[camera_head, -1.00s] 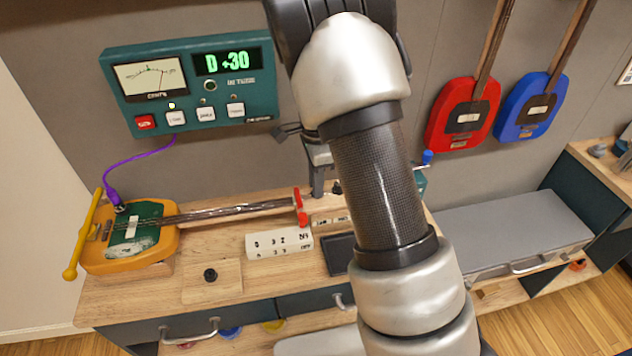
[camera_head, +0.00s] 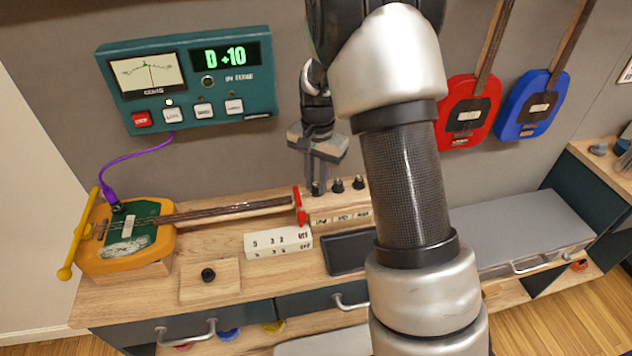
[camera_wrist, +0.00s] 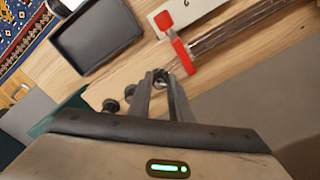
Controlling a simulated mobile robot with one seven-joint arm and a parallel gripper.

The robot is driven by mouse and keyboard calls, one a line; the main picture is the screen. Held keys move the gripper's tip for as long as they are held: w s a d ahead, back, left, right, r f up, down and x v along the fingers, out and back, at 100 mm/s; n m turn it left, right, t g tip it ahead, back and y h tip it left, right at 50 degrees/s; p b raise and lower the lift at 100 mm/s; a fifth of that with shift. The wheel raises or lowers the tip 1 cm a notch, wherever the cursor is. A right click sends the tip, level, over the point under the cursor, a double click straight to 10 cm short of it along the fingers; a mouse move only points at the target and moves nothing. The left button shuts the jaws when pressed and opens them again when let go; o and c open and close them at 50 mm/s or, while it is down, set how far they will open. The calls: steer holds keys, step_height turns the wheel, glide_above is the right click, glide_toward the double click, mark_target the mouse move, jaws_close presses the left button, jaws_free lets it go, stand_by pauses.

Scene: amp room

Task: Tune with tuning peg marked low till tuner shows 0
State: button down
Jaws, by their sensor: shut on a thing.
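The teal tuner (camera_head: 186,80) on the wall shows green text "D +10", its needle close to the middle of the dial. Three dark tuning pegs stand on a wooden block (camera_head: 345,205) with small white labels on its front. My gripper (camera_head: 317,184) points down and is shut on the leftmost peg, the low peg (camera_head: 316,189), above the label that seems to read LOW. In the wrist view my gripper (camera_wrist: 159,80) has its fingers around this peg; the other two pegs (camera_wrist: 120,98) stand free beside it. The yellow instrument (camera_head: 128,235) lies on the bench with its neck towards the block.
A purple cable links tuner and instrument. A red clamp-like piece (camera_head: 299,206) stands close left of my gripper. A white numbered block (camera_head: 278,244), a dark tray (camera_head: 350,253) and a black knob (camera_head: 208,274) are in front. Red and blue instruments hang at right.

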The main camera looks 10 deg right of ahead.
steer(key=shift+n, duration=0.8)
steer(key=c, duration=1.6)
jaws_free()
steer(key=shift+r, duration=0.1)
steer(key=r, duration=1.1)
steer(key=r+p, duration=0.1)
steer(key=r, duration=0.5)
steer(key=shift+s+d+r, duration=0.1)
steer(key=shift+d+r, duration=0.05)
steer(key=shift+d, duration=0.1)
